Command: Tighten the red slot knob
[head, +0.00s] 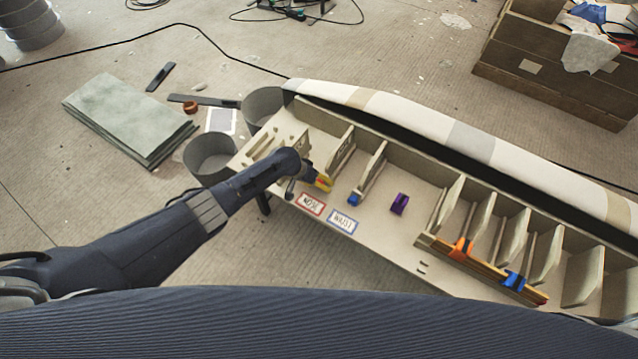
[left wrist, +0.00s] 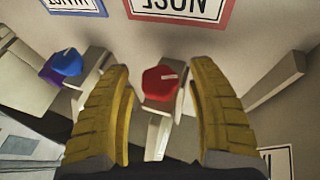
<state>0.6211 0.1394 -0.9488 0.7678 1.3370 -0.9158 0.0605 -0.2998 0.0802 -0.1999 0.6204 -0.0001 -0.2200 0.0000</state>
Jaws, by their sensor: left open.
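The red slot knob (left wrist: 160,86) shows in the left wrist view, with a pale line on its face, on a light post. My left gripper (left wrist: 161,74) is open, with one ribbed yellow finger on each side of the knob and visible gaps between. In the head view, my left gripper (head: 322,183) is over the left part of the long mould bench (head: 385,232), and it mostly hides the red knob there. A blue knob (head: 354,200) sits to its right and also shows in the left wrist view (left wrist: 66,62). My right gripper is not in view.
A purple piece (head: 400,204) stands farther right. Upright ribs and a bar with an orange clamp (head: 461,248) and a blue clamp (head: 514,281) fill the right end.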

